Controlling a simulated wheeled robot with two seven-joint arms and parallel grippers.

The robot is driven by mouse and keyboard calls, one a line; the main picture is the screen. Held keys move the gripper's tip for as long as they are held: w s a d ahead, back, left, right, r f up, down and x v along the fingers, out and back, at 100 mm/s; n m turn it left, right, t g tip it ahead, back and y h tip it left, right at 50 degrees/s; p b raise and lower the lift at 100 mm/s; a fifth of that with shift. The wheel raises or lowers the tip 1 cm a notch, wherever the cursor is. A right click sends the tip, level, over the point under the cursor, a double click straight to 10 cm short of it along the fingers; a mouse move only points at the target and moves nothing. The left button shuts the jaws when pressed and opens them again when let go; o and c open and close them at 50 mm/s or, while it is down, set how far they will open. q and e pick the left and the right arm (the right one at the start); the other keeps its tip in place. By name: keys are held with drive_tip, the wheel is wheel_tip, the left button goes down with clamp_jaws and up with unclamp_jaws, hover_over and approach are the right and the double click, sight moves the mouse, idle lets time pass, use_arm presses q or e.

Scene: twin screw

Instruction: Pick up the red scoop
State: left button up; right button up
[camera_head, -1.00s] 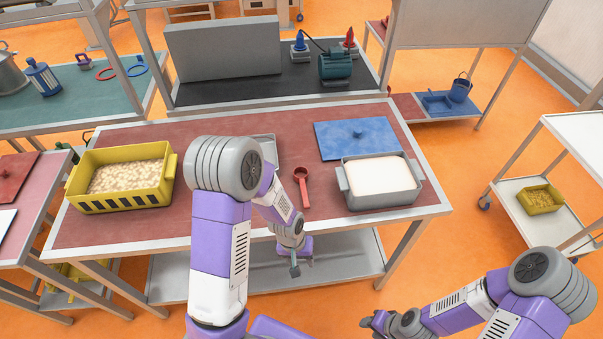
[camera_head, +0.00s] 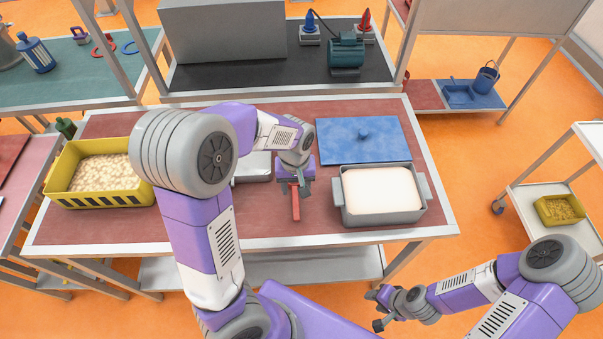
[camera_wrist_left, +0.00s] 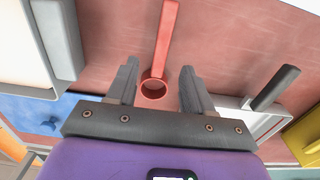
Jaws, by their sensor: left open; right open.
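The red scoop (camera_head: 295,205) lies on the red-topped table. In the head view its handle points to the front edge, and its bowl is hidden under my left gripper (camera_head: 298,188). In the left wrist view the scoop's round bowl (camera_wrist_left: 153,88) shows between the two fingers of my left gripper (camera_wrist_left: 157,90), and its handle runs toward the top of the picture. The left fingers are open and apart, one on each side of the bowl, with nothing gripped. How high they are above the scoop I cannot tell. My right gripper (camera_head: 381,308) is open and empty, low in front of the table.
A grey bin of white material (camera_head: 382,215) stands right of the scoop, with a blue lid (camera_head: 340,148) behind it. A yellow bin (camera_head: 60,187) stands at the left. A grey tray (camera_head: 252,177) lies just left of my left gripper. The table's front strip is clear.

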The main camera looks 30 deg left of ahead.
sight(296, 200)
use_arm(q)
wheel_tip(296, 200, down, 7)
drive_tip(key=shift+s+r+b, duration=0.1)
drive_tip(key=shift+b, duration=0.7)
clamp_jaws()
